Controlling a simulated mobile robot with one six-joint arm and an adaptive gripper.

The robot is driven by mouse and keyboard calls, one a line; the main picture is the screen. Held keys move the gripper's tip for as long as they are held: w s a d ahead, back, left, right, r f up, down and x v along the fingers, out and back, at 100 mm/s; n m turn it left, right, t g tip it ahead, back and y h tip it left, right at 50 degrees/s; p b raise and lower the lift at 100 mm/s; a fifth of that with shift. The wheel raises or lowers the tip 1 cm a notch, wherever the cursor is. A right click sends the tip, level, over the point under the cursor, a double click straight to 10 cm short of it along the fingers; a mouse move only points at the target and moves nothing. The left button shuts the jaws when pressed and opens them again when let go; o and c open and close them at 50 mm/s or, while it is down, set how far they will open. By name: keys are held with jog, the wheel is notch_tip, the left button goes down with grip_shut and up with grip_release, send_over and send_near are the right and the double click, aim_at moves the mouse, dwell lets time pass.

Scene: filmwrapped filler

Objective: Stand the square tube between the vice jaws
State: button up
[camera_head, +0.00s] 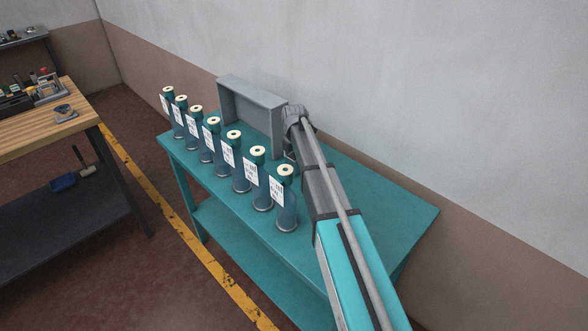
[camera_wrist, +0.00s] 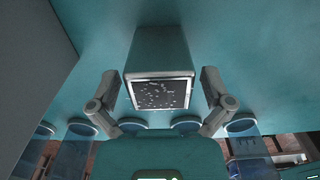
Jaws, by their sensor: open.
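In the wrist view a square-ended block (camera_wrist: 160,93), which looks like the square tube, shows a dark, speckled end face with a pale rim. Its grey-teal sides run back from that end over the teal table. My gripper (camera_wrist: 160,80) is open, with one finger on each side of the block and a visible gap at both sides. In the head view my arm reaches over the table, and its wrist hides the block and most of my gripper. I cannot make out the vice for certain in either view.
A wooden workbench (camera_head: 70,125) with small items is at far left.

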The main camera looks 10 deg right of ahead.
jog(key=shift+f+b, duration=0.75)
jog(key=shift+f, duration=0.35)
jog(key=shift+s+r, duration=0.1)
jog(key=c, duration=1.2)
